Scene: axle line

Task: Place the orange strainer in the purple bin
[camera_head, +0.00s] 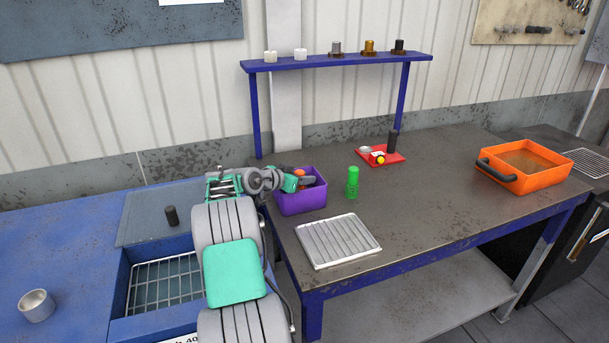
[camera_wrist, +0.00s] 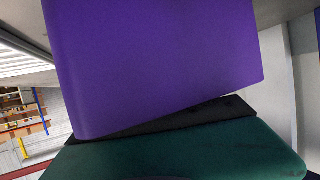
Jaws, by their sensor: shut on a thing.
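The purple bin (camera_head: 303,203) stands on the dark worktable near its left end. My gripper (camera_head: 302,180) reaches over the bin from the left, its fingers at the bin's opening. It is shut on a small orange thing, which I take to be the orange strainer (camera_head: 299,173); only a little of it shows at the fingers, at rim height. Whether it touches the bin is hidden.
A green bottle (camera_head: 352,183) stands right of the bin. A ribbed metal tray (camera_head: 338,248) lies in front. A red tray (camera_head: 391,156) with small items is behind. An orange pan (camera_head: 530,183) with a black handle stands far right. A blue shelf (camera_head: 340,61) rises behind.

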